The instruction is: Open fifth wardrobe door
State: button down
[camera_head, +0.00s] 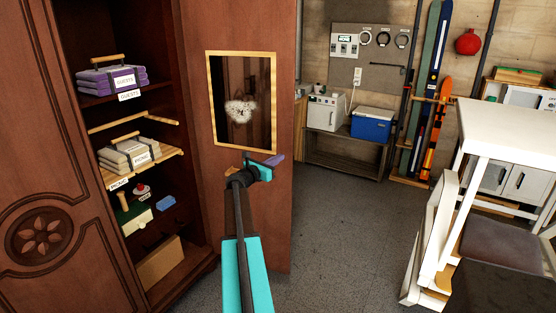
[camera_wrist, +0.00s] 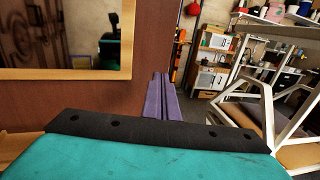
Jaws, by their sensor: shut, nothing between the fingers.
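A brown wardrobe door (camera_head: 220,195) stands swung open, its inner face with a wood-framed mirror (camera_head: 242,100) turned toward me. The door also fills the left of the wrist view (camera_wrist: 152,40). My gripper (camera_head: 275,159) is in front of this inner face, just below the mirror's lower right corner and near the door's free edge. Its purple fingers are shut together and empty, and they also show in the wrist view (camera_wrist: 165,97). I cannot tell whether they touch the door. Left of the open compartment is a closed door (camera_head: 50,150) with a carved flower.
Inside the wardrobe are shelves with folded purple cloths (camera_head: 112,78), beige cloths (camera_head: 128,153) and boxes. A white table (camera_head: 510,125) and chairs stand at the right. A blue cooler (camera_head: 372,125) and skis (camera_head: 428,80) are at the back. The floor (camera_head: 345,225) beyond the door is clear.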

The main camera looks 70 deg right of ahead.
jog(key=s+a+b, duration=0.1)
jog(key=a+b, duration=0.1)
jog(key=a, duration=1.1)
dwell(0.7)
